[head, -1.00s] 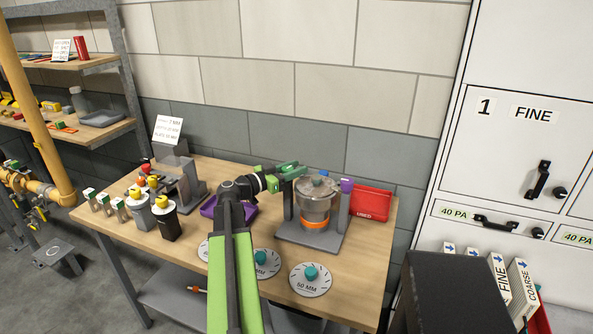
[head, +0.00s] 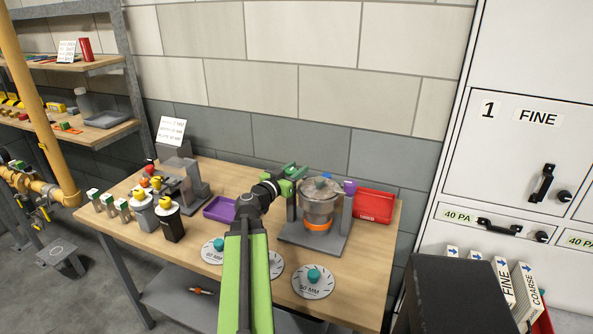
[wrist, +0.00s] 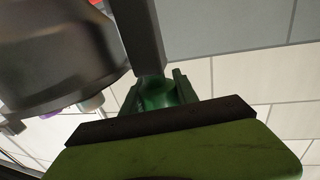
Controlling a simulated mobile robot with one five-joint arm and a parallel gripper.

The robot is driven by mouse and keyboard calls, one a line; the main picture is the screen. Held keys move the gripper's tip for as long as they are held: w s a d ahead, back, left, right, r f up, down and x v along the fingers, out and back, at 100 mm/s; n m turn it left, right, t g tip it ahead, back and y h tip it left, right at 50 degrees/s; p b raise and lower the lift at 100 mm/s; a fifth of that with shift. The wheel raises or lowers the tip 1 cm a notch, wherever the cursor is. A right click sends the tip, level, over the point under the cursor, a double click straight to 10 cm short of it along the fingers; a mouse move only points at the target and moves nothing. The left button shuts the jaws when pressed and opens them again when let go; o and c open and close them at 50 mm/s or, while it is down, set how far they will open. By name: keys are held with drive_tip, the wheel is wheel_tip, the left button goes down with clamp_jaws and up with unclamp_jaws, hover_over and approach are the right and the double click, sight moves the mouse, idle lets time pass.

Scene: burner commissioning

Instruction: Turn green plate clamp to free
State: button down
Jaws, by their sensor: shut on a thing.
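The green plate clamp (head: 293,171) sits at the top of the left grey post of the burner stand (head: 310,242). My gripper (head: 286,184) is at that clamp, left of the metal pot (head: 320,204). In the wrist view, my gripper (wrist: 158,100) is shut on the green clamp (wrist: 158,92), which shows between the fingers below the grey post (wrist: 143,35). The pot (wrist: 60,50) fills the upper left there. A purple clamp (head: 349,187) tops the right post. The green clamp's exact turn angle is hard to tell.
A red bin (head: 374,206) stands right of the stand, and a purple tray (head: 220,208) lies left of it. White discs with teal knobs (head: 313,281) lie along the front edge. Yellow-topped canisters (head: 169,220) stand at left.

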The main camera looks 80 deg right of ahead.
drive_tip(key=c, duration=0.9)
unclamp_jaws()
drive_tip(key=shift+c, duration=0.2)
drive_tip(key=shift+a, duration=0.1)
